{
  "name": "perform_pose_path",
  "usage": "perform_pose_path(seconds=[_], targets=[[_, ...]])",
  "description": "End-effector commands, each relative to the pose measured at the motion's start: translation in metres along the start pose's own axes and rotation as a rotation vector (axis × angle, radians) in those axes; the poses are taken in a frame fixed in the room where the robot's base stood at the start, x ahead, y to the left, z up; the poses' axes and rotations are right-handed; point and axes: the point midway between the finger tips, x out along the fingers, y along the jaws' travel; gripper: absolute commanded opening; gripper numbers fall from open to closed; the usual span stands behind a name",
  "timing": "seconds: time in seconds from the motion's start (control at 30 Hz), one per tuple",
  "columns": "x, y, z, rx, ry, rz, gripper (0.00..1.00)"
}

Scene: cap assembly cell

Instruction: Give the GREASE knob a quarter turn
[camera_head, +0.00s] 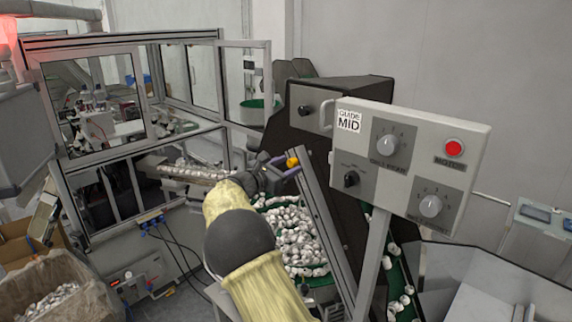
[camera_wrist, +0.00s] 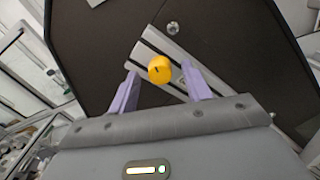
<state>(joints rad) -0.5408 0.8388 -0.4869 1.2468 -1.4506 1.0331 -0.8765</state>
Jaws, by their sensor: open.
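A small yellow knob (camera_head: 292,162) sits on a slanted metal rail beside the dark hopper housing. In the wrist view the yellow knob (camera_wrist: 159,69) is round, with a short dark mark on its face. I can read no GREASE label on it. My gripper (camera_head: 284,167) is at the rail, its purple fingers apart. In the wrist view my gripper (camera_wrist: 158,70) has one finger on each side of the knob, with gaps showing. The knob is not clamped.
A grey control panel (camera_head: 372,206) with several knobs and a red button (camera_head: 454,148) stands to the right. A bin of white caps (camera_head: 295,237) lies below my arm.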

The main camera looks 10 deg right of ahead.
Motion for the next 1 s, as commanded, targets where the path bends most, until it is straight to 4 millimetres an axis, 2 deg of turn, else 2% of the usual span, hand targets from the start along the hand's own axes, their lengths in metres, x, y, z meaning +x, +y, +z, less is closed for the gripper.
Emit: perform_pose_path(seconds=[0.1, 0.3, 0.33, 0.67, 1.0], targets=[[-0.0003, 0.0000, -0.0001, 0.000, 0.000, 0.000, 0.47], [-0.0004, 0.0000, 0.0001, 0.000, 0.000, 0.000, 0.07], [-0.0004, 0.0000, 0.0002, 0.000, 0.000, 0.000, 0.04], [-0.0006, -0.0001, -0.0011, 0.026, -0.001, 0.001, 0.04], [-0.0007, -0.0008, -0.0051, 0.180, -0.003, 0.001, 0.04]])
